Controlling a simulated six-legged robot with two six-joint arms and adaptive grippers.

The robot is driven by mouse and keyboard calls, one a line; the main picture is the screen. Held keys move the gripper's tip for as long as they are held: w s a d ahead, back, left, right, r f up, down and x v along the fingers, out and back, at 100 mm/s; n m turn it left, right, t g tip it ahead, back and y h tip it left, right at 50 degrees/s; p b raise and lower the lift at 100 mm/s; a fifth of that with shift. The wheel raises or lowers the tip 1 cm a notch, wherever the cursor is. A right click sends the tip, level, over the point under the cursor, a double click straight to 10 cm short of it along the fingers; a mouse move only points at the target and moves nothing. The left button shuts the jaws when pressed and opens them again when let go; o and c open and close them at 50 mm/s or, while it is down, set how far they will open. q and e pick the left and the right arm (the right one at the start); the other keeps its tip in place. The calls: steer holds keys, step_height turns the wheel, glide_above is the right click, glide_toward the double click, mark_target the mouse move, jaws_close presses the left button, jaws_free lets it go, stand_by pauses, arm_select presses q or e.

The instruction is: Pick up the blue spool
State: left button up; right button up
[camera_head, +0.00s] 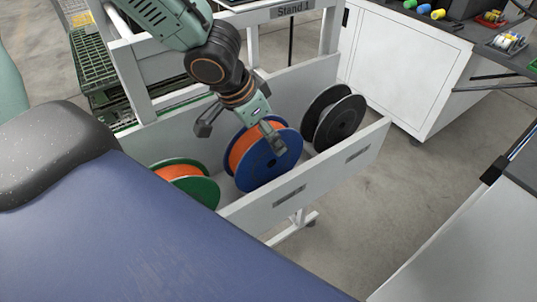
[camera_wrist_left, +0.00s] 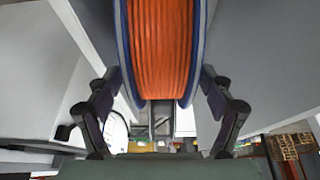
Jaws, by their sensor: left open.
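The blue spool (camera_head: 262,172), wound with orange material, stands upright in the middle of a light grey trough on the stand. My left gripper (camera_head: 240,132) is over its top, with one finger on each side of it. In the left wrist view, the blue spool (camera_wrist_left: 160,45) shows its orange winding and blue rims between the spread fingers of my left gripper (camera_wrist_left: 158,90). The fingers are open, with small gaps beside the rims. The trough hides the spool's lower part. My right gripper is not in view.
A green spool (camera_head: 186,181) with orange winding stands to the left and a black spool (camera_head: 338,121) to the right in the same trough (camera_head: 340,165). A white cabinet (camera_head: 405,65) stands at the back right. Open floor (camera_head: 400,185) lies right of the stand.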

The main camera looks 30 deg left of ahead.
arm_select(q)
steer(key=x, duration=0.1)
steer(key=b+x, duration=0.1)
steer(key=x, duration=0.1)
steer(key=shift+s+a+f, duration=0.1)
steer(key=shift+a+f, duration=0.1)
steer(key=shift+a, duration=0.05)
steer(key=shift+w+d+f, duration=0.2)
steer(key=shift+w+d, duration=0.15)
steer(key=shift+w, duration=0.05)
steer(key=shift+a, duration=0.15)
steer(key=shift+c, duration=0.6)
steer(key=shift+a, duration=0.1)
steer(key=shift+c, duration=0.8)
steer(key=shift+s+r, duration=0.1)
steer(key=shift+s, duration=0.2)
steer(key=c, duration=0.3)
steer(key=shift+d, duration=0.25)
steer(key=c, duration=0.3)
steer(key=shift+a+b, duration=0.15)
steer(key=shift+b, duration=0.15)
steer(key=c, duration=0.5)
jaws_close()
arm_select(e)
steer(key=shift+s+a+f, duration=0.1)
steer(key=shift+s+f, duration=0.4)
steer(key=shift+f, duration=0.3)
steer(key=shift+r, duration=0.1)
